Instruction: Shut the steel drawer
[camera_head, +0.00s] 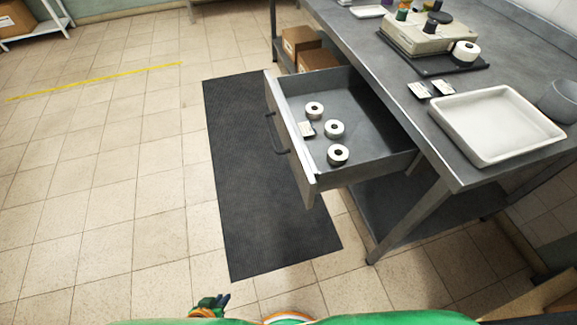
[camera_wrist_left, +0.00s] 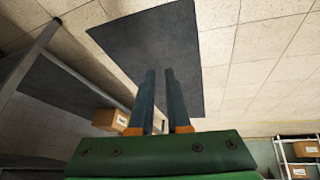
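The steel drawer (camera_head: 365,105) is pulled well out from under the steel bench in the head view. Its front panel (camera_head: 291,145) faces left and carries a dark bar handle (camera_head: 275,132). Three white rolls and a small white label card lie inside it. My left gripper (camera_head: 212,300) is low at the bottom edge of the head view, well apart from the drawer. In the left wrist view its two dark fingers (camera_wrist_left: 161,71) are a little apart with nothing between them. My right gripper is not in view.
A dark ribbed mat (camera_head: 260,180) lies on the tiled floor beneath the drawer front. The bench (camera_head: 425,135) carries a white tray (camera_head: 494,90), a scale-like device (camera_head: 428,38) and a grey bowl (camera_head: 560,100). Cardboard boxes (camera_head: 301,42) sit on its lower shelf. The floor at left is clear.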

